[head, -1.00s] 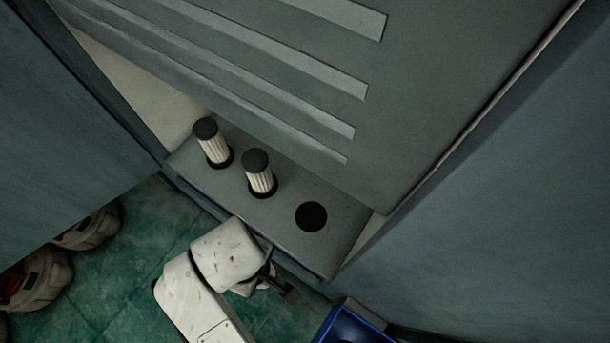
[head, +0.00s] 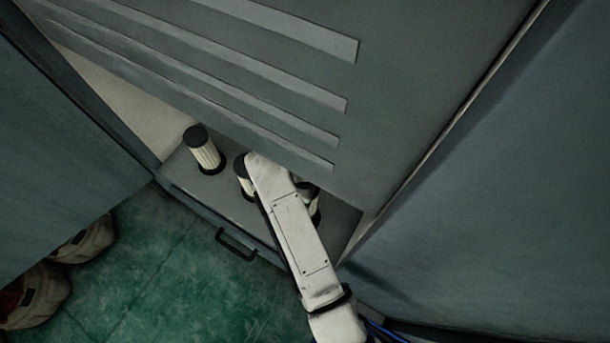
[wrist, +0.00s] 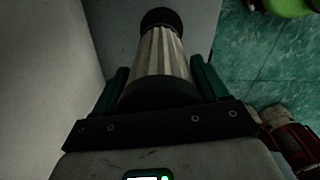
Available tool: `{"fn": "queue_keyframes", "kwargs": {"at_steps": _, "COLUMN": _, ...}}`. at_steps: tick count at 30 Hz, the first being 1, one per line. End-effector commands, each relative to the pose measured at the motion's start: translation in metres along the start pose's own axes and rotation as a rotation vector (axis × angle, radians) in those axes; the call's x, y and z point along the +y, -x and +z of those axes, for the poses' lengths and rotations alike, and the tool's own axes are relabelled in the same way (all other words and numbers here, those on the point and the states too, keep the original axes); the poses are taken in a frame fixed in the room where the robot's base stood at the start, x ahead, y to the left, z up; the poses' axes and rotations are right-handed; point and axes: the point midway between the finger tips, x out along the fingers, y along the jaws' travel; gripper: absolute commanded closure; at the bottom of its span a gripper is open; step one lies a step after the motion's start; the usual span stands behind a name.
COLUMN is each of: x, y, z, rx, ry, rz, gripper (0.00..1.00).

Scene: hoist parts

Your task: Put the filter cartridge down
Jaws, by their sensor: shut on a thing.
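The filter cartridge (wrist: 160,55), a pale pleated cylinder with dark end caps, is between the green fingers of my gripper (wrist: 158,72) in the wrist view. My gripper is shut on it. In the head view my arm covers most of the gripper; part of a cartridge (head: 314,207) shows just right of the arm, at the right end of the grey ledge (head: 213,202). I cannot tell whether its base touches the ledge. Two other cartridges stand on the ledge: one at the left (head: 204,152), and one (head: 243,178) partly hidden by my arm.
A large grey slatted panel (head: 390,130) rises behind the ledge, with blue-grey walls on both sides. A dark handle (head: 236,245) sticks out from the ledge's front. Pale shoe-like objects (head: 85,240) lie on the green floor (head: 150,270) at the left.

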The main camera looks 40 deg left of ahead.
Motion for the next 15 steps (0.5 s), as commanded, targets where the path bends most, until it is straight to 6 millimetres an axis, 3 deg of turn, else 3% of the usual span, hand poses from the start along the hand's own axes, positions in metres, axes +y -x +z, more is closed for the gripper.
{"fn": "queue_keyframes", "kwargs": {"at_steps": 1, "x": -0.006, "y": -0.012, "z": -0.001, "rx": -0.004, "ry": 0.004, "rz": -0.011, "gripper": 0.68}}
{"fn": "queue_keyframes", "kwargs": {"at_steps": 8, "x": -0.005, "y": -0.03, "z": -0.001, "rx": -0.003, "ry": 0.004, "rz": -0.008, "gripper": 0.68}}
{"fn": "queue_keyframes", "kwargs": {"at_steps": 15, "x": -0.004, "y": -0.06, "z": 0.0, "rx": -0.004, "ry": 0.004, "rz": -0.007, "gripper": 0.68}}
